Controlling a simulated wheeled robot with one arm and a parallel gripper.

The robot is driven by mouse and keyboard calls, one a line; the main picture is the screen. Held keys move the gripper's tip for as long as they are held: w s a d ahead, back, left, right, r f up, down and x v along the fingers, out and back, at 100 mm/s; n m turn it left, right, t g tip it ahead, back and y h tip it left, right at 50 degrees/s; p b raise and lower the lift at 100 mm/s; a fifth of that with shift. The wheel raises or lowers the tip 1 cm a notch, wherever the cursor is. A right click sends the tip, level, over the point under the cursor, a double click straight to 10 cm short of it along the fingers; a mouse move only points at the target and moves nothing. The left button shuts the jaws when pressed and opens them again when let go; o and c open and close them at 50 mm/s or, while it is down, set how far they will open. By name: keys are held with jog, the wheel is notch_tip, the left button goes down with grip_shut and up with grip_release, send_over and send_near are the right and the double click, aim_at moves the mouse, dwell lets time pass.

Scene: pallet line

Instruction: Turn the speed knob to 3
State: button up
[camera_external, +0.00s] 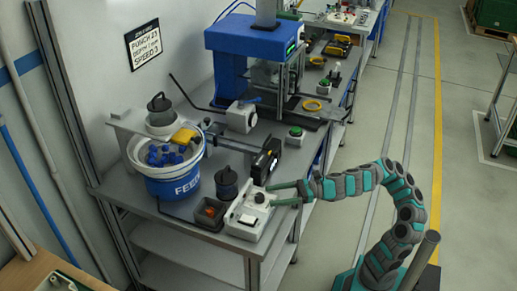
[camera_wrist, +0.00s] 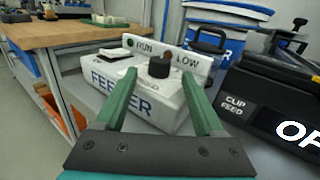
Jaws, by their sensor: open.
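The white feeder box (camera_external: 247,217) sits at the near corner of the grey bench; in the wrist view its front (camera_wrist: 120,84) reads FEEDER. A black knob (camera_wrist: 159,67) stands on its top in the wrist view and shows as a small dark spot (camera_external: 260,198) in the external view. The number it points to is not readable. My gripper (camera_external: 284,192) is open and reaches to the box from the right. In the wrist view the green fingers (camera_wrist: 160,80) frame the knob; I see no contact with it.
A wall sign (camera_external: 144,45) reads SPEED 3 on its last line. A black clip-feed unit (camera_external: 266,160) stands close behind the box and at right in the wrist view (camera_wrist: 270,100). A blue-and-white feed bucket (camera_external: 170,180) and a small dark bin (camera_external: 210,212) stand to the left.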

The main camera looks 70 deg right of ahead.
aim_at(260, 195)
jog(key=x, duration=0.4)
jog(key=shift+s+f, duration=0.1)
jog(key=shift+x, duration=0.95)
jog(key=shift+c, duration=0.3)
grip_shut()
